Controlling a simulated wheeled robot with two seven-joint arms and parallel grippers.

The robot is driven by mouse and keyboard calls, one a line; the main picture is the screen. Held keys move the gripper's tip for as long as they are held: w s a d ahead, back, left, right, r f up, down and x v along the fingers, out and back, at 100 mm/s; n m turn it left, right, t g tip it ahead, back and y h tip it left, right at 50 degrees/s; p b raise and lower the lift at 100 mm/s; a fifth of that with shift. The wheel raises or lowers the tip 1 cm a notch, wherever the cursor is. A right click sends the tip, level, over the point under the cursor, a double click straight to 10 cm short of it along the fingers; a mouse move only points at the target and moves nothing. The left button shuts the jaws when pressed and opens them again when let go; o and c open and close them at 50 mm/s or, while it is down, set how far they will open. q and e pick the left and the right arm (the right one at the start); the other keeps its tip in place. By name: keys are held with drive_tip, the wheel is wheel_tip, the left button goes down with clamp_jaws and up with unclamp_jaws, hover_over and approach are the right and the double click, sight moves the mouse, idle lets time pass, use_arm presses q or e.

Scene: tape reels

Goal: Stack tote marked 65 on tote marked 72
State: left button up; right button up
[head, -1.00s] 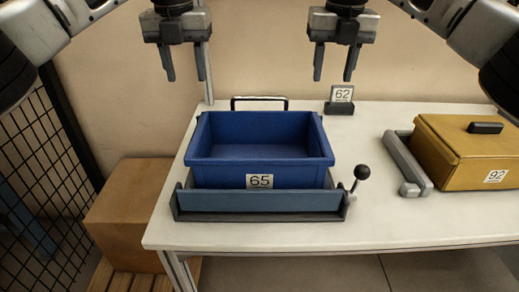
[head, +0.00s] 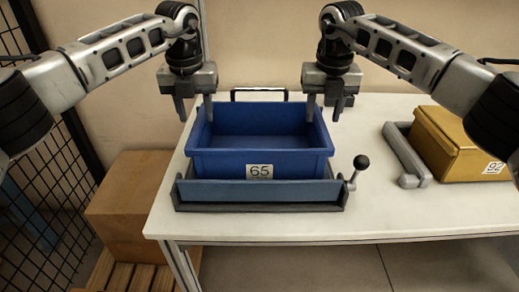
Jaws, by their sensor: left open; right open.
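The blue open tote marked 65 (head: 259,162) sits upright and appears empty, in a low blue-grey fixture (head: 258,194) on the white table. My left gripper (head: 194,110) is open, pointing down at the tote's left rim, one finger outside and one near the wall. My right gripper (head: 325,108) is open, pointing down at the right rim in the same way. I cannot tell whether either touches the tote. No tote marked 72 shows in the head view.
A lever with a black ball knob (head: 361,162) stands at the fixture's right end. A black handle bar (head: 259,93) is behind the tote. A yellow box marked 92 (head: 459,150) sits right, beside a grey rail (head: 406,155). A brown box (head: 134,205) stands left, below the table.

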sight(198, 122)
use_arm(q)
drive_tip(key=shift+w+f, duration=0.15)
drive_tip(key=shift+f, duration=0.8)
drive_tip(key=shift+w+f, duration=0.1)
drive_tip(key=shift+f, duration=0.85)
use_arm(e)
drive_tip(key=shift+w+f, duration=0.15)
drive_tip(key=shift+f, duration=0.8)
drive_tip(key=shift+w+f, duration=0.1)
drive_tip(key=shift+f, duration=0.85)
use_arm(q)
clamp_jaws()
use_arm(e)
clamp_jaws()
